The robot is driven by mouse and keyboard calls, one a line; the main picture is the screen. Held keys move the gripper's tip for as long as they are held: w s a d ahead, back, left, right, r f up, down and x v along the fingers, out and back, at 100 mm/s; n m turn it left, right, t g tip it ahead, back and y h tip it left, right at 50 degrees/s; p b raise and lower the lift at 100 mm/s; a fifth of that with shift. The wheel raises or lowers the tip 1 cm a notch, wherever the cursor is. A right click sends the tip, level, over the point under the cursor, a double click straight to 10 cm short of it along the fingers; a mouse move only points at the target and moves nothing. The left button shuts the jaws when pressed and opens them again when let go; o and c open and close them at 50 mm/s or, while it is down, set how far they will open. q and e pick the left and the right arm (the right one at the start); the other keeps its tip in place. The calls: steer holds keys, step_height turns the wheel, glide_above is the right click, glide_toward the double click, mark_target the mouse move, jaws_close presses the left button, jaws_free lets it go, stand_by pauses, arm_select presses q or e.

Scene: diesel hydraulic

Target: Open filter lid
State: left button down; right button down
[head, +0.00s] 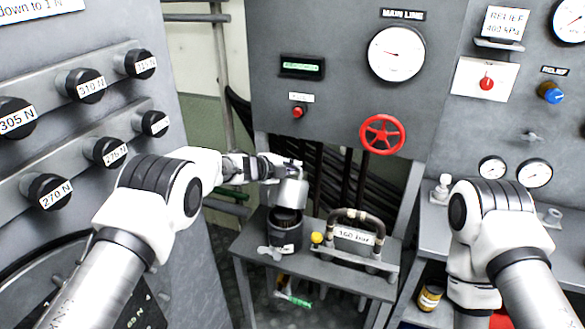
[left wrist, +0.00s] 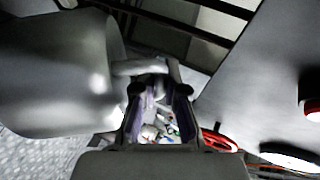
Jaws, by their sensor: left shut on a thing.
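The filter lid (head: 291,192) is a grey metal cup shape, tilted above the filter housing. The filter housing (head: 284,240) is a dark cylinder with a label, standing on the small grey table, with a dark ribbed top showing under the lid. I cannot tell whether the lid touches it. My left gripper (head: 288,166) is shut at the lid's upper end. In the left wrist view the lid (left wrist: 60,75) fills the left side, and its grey handle (left wrist: 140,68) lies at the fingertips of my left gripper (left wrist: 158,95). My right arm shows at the right; its gripper is out of view.
The small table (head: 250,244) also carries a wing-shaped piece (head: 270,254), a yellow knob (head: 317,239) and a hose handle labelled 160 bar (head: 354,236). A red valve wheel (head: 382,134) is on the panel behind. A knobbed panel (head: 70,130) stands close at the left.

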arm_select(q)
steer(key=c, duration=1.5)
jaws_free()
steer(key=shift+r, duration=0.1)
steer(key=v, duration=1.2)
